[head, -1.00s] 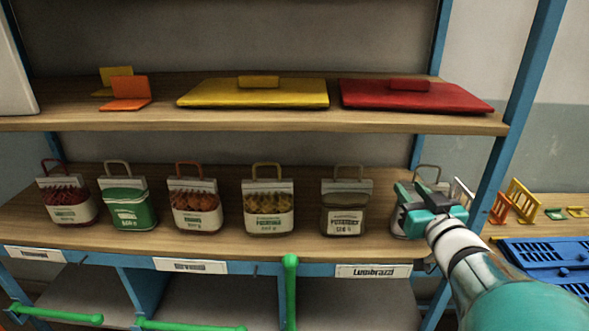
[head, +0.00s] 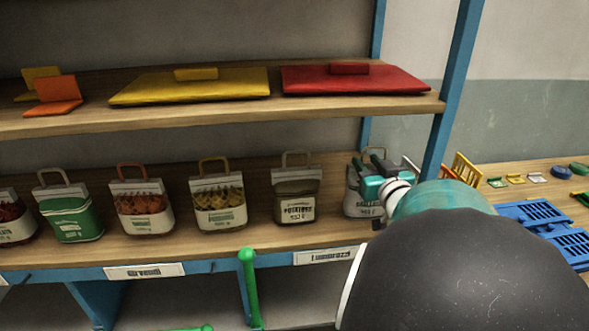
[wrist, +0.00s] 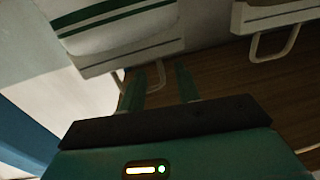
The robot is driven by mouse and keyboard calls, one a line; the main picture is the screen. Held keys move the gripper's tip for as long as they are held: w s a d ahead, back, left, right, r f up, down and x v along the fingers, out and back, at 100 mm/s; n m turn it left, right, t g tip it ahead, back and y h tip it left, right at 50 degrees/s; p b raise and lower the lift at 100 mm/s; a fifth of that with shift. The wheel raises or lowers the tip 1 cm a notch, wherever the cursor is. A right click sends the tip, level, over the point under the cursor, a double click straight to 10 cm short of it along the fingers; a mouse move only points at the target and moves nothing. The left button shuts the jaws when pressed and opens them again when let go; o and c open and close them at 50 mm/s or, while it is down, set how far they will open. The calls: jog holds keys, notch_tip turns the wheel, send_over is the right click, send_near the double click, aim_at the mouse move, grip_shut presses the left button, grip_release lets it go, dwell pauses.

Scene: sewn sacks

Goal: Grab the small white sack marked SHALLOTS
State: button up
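A small white sack (head: 358,203) stands at the right end of the lower shelf in the head view. My gripper hides part of it, and its label is too blurred to read as SHALLOTS. In the wrist view, a white sack with dark green stripes (wrist: 115,30) fills the upper left, with a bit of pale handle by the left finger. My gripper (wrist: 160,85) is open, its two green fingers apart near the sack's top edge. It also shows at the sack's top in the head view (head: 372,163).
A brown-and-white sack (head: 297,205) stands to the left, with several other sacks beyond. A blue shelf post (head: 452,90) rises close right of my gripper. The upper shelf (head: 300,112) holds a red slab (head: 355,80) above. A blue grate (head: 545,228) lies right.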

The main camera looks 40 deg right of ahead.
aim_at(362, 160)
jog(key=x, duration=0.5)
jog(key=shift+a+f, duration=0.1)
jog(key=shift+f, duration=0.2)
grip_shut()
jog(key=shift+r, duration=0.1)
dwell(0.9)
